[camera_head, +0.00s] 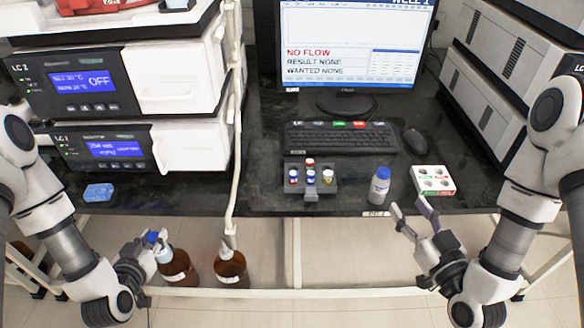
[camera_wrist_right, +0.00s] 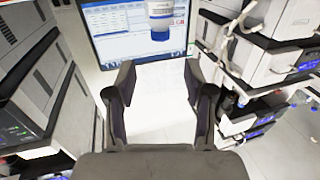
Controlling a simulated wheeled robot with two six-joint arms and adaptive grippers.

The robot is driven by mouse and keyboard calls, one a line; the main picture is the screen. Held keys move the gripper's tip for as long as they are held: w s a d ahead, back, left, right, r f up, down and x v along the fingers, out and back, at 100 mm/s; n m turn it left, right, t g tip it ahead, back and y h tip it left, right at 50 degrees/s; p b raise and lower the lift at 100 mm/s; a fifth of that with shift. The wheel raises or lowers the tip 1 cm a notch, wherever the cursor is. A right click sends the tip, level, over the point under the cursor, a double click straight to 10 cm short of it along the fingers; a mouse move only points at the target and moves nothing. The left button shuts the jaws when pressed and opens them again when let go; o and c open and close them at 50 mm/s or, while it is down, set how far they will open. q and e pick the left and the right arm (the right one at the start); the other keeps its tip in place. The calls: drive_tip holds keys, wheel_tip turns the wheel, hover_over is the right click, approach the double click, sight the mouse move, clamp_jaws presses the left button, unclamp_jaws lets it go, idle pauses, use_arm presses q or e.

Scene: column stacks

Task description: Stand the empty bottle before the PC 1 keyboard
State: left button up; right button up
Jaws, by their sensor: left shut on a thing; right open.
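A brown bottle (camera_head: 177,270) with a white label is below the front edge of the desk at the left, its top leaning left. My left gripper (camera_head: 156,243) is shut at its neck, near a blue cap; the fingers partly hide the neck. Whether the bottle is empty cannot be told. The black keyboard (camera_head: 340,138) lies on the desk before the monitor, with small coloured tags along its back edge.
A second brown bottle (camera_head: 231,269) with a tube stands beside the first. A grey vial rack (camera_head: 311,181) stands before the keyboard. A white tray (camera_head: 432,180) and a mouse (camera_head: 415,141) are to the right. A blue sponge (camera_head: 98,192) lies left. The desk between sponge and rack is clear.

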drive_tip(key=s+f+m+g+h, duration=0.1)
drive_tip(key=s+f+g, duration=0.3)
drive_tip(key=f, duration=0.5)
drive_tip(key=s+f+g+h, duration=0.1)
drive_tip(key=s+f+g, duration=0.3)
drive_tip(key=f, duration=0.5)
drive_tip(key=s+d+f+m+g+h, duration=0.1)
drive_tip(key=s+f+g, duration=0.3)
drive_tip(key=s, duration=0.3)
drive_tip(key=s+d+f+m+g+h, duration=0.1)
drive_tip(key=s+f+g, duration=0.3)
drive_tip(key=s, duration=0.4)
drive_tip(key=shift+d+f+m+g+h, duration=0.2)
drive_tip(key=shift+d+m+g+h, duration=0.2)
drive_tip(key=shift+d+g+h, duration=0.2)
